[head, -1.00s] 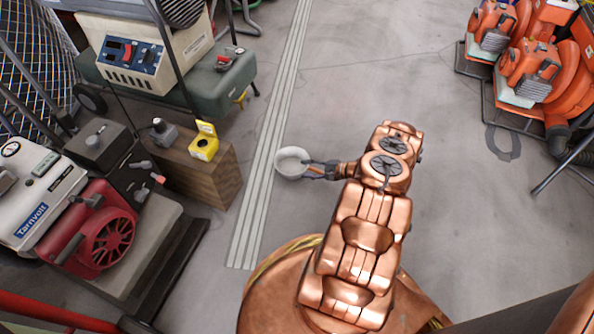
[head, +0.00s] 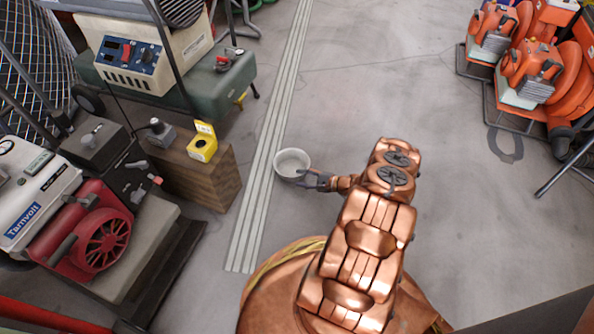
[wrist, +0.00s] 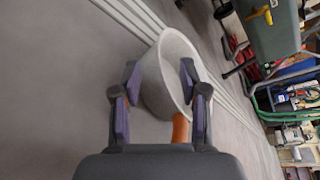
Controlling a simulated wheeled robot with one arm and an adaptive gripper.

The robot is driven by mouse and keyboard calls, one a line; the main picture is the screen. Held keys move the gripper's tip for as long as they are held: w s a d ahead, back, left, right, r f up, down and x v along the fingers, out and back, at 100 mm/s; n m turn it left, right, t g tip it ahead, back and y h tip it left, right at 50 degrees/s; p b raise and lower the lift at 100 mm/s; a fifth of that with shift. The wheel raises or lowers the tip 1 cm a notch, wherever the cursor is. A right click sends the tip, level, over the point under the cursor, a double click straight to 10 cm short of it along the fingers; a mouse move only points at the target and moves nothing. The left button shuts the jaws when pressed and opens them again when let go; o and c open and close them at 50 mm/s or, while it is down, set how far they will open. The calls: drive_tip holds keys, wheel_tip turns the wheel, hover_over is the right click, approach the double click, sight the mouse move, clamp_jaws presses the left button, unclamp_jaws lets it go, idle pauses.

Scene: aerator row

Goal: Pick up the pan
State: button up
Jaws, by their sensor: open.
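The pan (head: 293,162) is a small round pale grey pan on the concrete floor, just right of the pale floor strips. In the wrist view the pan (wrist: 168,72) lies between and beyond the fingertips, with an orange handle (wrist: 180,128) pointing back toward the palm. My gripper (head: 322,180) is at the pan's right side in the head view. In the wrist view my gripper (wrist: 160,78) is open, with one finger on each side of the pan's near wall. I cannot tell whether the fingers touch it.
A wooden block (head: 205,178) with a yellow device (head: 203,143) stands left of the pan. A red machine (head: 95,235) and a cream unit (head: 140,60) are farther left. Orange machines (head: 530,65) stand at the upper right. The floor right of the pan is clear.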

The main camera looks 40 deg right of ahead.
drive_tip(key=shift+b+x, duration=0.4)
drive_tip(key=shift+x, duration=0.8)
drive_tip(key=shift+c, duration=0.4)
clamp_jaws()
